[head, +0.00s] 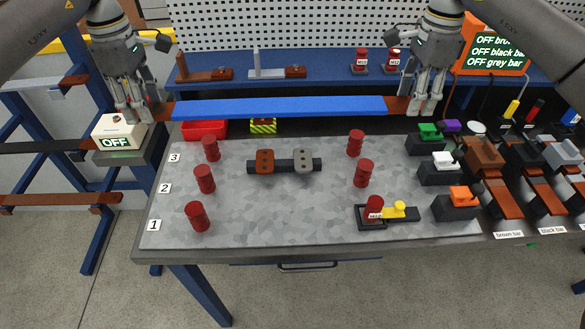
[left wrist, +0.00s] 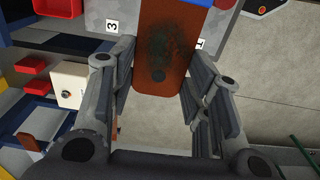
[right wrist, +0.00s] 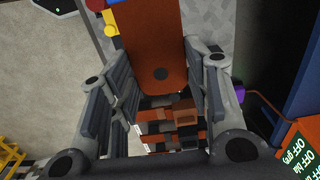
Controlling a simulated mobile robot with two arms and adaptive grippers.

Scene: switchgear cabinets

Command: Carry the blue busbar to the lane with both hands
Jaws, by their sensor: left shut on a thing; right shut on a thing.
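The blue busbar (head: 280,107) spans the head view level above the back of the table, with bare copper-brown ends. My left gripper (head: 140,112) is shut on its left end; in the left wrist view that brown end (left wrist: 165,50) lies between the fingers. My right gripper (head: 423,108) is shut on its right end; the right wrist view shows that end (right wrist: 153,45) between the fingers. Lanes numbered 1 (head: 154,225), 2 (head: 165,188) and 3 (head: 174,157) run across the grey table top (head: 285,215), with red posts (head: 197,216) at both sides.
A brown and grey clamp piece on a black bar (head: 284,165) sits mid-table. A box reading OFF (head: 118,132) stands at the left. Coloured switches (head: 462,196) and bar holders (head: 485,155) crowd the right. A red bin (head: 204,130) is behind. The front middle is clear.

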